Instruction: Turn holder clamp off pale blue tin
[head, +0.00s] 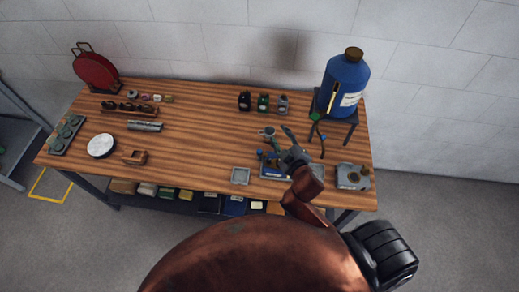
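My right gripper (281,143) is over the right half of the wooden bench, its fingers apart with nothing visible between them. Just below and left of it is a low blue holder (268,171) with small blue parts at its left end. The gripper and wrist cover part of this holder. I cannot make out the clamp or the pale blue tin clearly at this size. A small grey mug-like piece (266,132) stands behind the holder. My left gripper is not in view.
The wooden bench (200,130) has free room in its middle. A blue canister (347,82) sits on a stand at the back right.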

